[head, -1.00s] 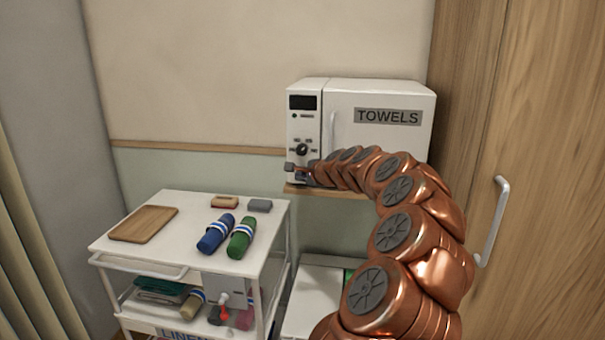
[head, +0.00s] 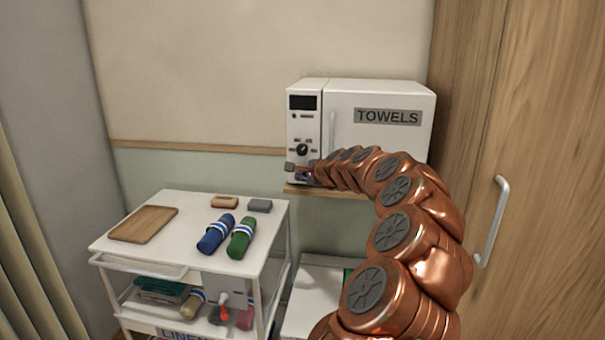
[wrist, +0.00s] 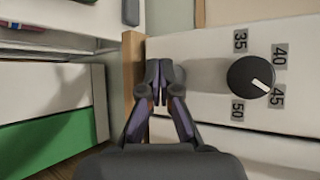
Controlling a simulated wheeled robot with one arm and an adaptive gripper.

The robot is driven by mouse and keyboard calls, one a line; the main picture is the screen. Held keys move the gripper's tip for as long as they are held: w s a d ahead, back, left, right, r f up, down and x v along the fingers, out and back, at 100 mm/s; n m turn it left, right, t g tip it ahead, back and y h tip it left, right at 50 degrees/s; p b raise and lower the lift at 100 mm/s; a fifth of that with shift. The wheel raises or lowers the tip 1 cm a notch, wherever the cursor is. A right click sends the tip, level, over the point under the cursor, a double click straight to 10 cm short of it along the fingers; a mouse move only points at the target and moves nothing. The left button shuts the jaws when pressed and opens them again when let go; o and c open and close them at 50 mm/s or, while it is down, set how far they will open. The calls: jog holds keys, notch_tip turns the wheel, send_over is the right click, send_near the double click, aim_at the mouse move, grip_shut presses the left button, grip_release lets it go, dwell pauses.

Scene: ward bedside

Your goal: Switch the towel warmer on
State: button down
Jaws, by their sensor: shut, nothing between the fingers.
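The towel warmer (head: 337,100) is a white box labelled TOWELS, with a dark display (head: 303,102) and a black dial (head: 302,150) on its left control panel. The wrist view shows the dial (wrist: 250,77) close up, its white mark towards 45. My gripper (head: 292,168) is at the panel's lower part, below the dial. In the wrist view my gripper (wrist: 160,75) is shut and empty, its fingertips in front of the white panel near its bottom edge. I cannot make out a power switch; the area behind the fingers is hidden. The display looks dark.
The warmer stands on a wooden shelf (head: 345,192). A white trolley (head: 180,215) at the left holds a wooden board (head: 144,224), blue (head: 215,234) and green (head: 241,238) rolled towels and two small blocks. A wooden cupboard with a metal handle (head: 492,222) is at the right.

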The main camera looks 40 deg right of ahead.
jog(key=shift+w+d, duration=0.2)
jog(key=shift+d, duration=0.1)
jog(key=shift+d, duration=0.1)
dwell(0.4)
jog(key=shift+s+a, duration=0.3)
jog(key=shift+a, duration=0.15)
dwell(0.4)
jog(key=s+a, duration=0.3)
jog(key=a, duration=0.2)
jog(key=shift+s, duration=0.2)
dwell(0.3)
jog(key=shift+a, duration=0.1)
dwell(0.3)
